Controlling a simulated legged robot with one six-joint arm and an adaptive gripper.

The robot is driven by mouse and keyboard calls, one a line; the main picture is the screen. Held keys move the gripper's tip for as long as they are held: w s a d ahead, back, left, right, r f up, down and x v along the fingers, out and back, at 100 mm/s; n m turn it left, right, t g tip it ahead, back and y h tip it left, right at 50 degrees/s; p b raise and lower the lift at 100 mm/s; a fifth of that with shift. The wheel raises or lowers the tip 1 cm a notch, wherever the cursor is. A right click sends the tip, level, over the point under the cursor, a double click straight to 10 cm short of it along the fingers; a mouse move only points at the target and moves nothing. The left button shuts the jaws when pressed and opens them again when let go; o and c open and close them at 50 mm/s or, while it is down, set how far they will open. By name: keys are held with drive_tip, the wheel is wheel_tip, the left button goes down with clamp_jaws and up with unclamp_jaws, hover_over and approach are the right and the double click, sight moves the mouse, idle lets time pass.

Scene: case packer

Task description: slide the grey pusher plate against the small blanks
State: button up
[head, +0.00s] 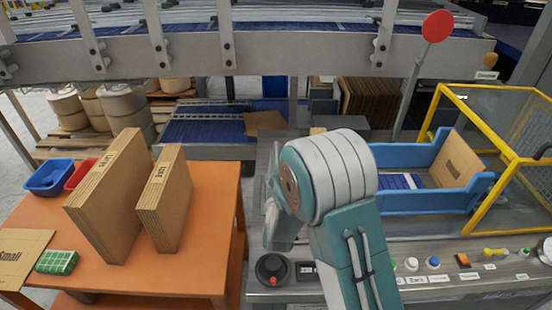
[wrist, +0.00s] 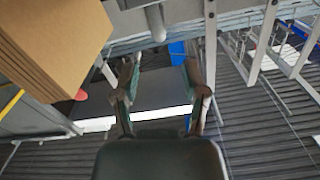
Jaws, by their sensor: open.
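My gripper (wrist: 160,75) is open in the wrist view, its two fingers apart with nothing held between them. A dark grey flat plate (wrist: 160,97) with a pale lower edge shows behind the fingers; it looks like the pusher plate, and I cannot tell whether the fingers touch it. A stack of brown cardboard blanks (wrist: 52,45) fills the upper left, apart from the fingers. In the head view my arm hides the gripper. A grey block (head: 340,121) stands beside upright brown blanks (head: 372,101) behind my arm. I cannot read which blanks are the small ones.
An orange table (head: 190,265) at left holds two standing cardboard stacks (head: 110,195) (head: 168,198), a "Small" sheet (head: 24,252) and bins. A blue tray (head: 430,200) with a cardboard piece stands right, beside a yellow guard frame (head: 480,190). A control panel with buttons runs along the front.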

drive_tip(key=w, duration=1)
drive_tip(key=shift+w+a+f, duration=0.1)
drive_tip(key=shift+w+f, duration=0.15)
drive_tip(key=shift+w, duration=0.1)
clamp_jaws()
